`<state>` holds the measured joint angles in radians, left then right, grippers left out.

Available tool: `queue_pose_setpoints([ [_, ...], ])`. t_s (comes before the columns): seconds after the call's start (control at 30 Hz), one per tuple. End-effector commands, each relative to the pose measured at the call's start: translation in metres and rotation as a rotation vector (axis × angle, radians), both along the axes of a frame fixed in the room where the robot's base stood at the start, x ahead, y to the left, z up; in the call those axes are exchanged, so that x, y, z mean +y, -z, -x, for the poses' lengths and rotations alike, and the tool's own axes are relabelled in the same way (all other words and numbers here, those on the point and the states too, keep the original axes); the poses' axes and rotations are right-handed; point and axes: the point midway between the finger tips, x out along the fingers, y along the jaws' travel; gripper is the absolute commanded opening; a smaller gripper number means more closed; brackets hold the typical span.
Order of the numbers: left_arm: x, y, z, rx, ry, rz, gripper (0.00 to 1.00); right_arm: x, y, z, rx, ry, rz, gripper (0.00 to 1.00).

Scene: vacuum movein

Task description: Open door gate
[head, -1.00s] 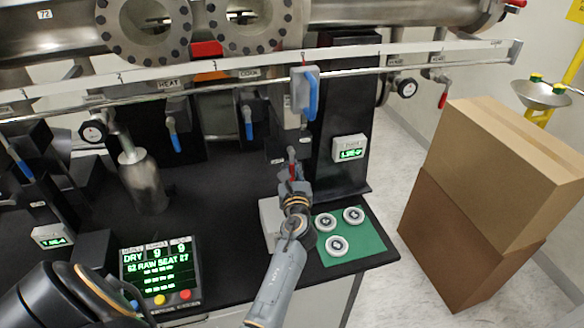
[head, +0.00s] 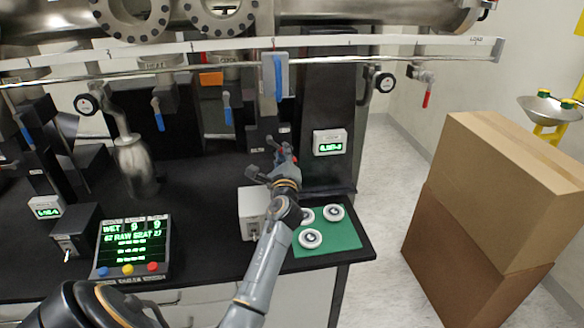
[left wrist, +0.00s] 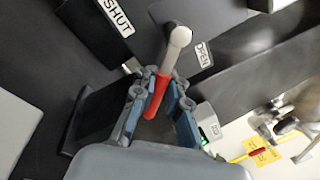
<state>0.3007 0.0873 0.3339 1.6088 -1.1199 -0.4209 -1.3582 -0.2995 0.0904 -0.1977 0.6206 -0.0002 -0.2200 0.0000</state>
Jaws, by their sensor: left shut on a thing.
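A small lever with a red grip (left wrist: 158,97) and a pale rounded end (left wrist: 181,36) shows in the left wrist view. It lies between a SHUT label (left wrist: 118,14) and an OPEN label (left wrist: 203,54). My left gripper (left wrist: 156,82) is shut on the red grip, one finger on each side. In the head view, my left gripper (head: 274,158) is at the dark upright housing (head: 330,115), above the counter, and hides most of the lever. My right gripper is not in view.
A grey box (head: 252,213) and a green mat (head: 335,238) with white round pieces lie near my forearm. A lit control panel (head: 130,248) stands at left. Stacked cardboard boxes (head: 500,190) stand on the floor at right; floor between is clear.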

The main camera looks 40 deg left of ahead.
Motion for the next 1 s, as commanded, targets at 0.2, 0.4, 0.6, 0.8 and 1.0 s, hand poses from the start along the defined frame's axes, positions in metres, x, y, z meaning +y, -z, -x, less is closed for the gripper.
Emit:
queue_pose_setpoints([
  [0.2, 0.002, 0.002, -0.006, -0.157, 0.006, 0.145, 0.00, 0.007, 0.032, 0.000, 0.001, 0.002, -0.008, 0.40],
  [0.4, -0.001, -0.007, -0.010, -0.301, 0.007, 0.268, 0.00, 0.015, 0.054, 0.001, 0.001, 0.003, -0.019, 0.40],
  [0.6, -0.003, -0.017, -0.012, -0.437, 0.007, 0.383, 0.00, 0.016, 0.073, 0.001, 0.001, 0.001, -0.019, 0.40],
  [0.8, -0.003, -0.026, -0.013, -0.546, 0.007, 0.477, 0.00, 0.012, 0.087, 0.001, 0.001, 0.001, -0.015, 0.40],
  [1.0, -0.003, -0.032, -0.013, -0.621, 0.005, 0.541, 0.00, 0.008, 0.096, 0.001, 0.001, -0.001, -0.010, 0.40],
])
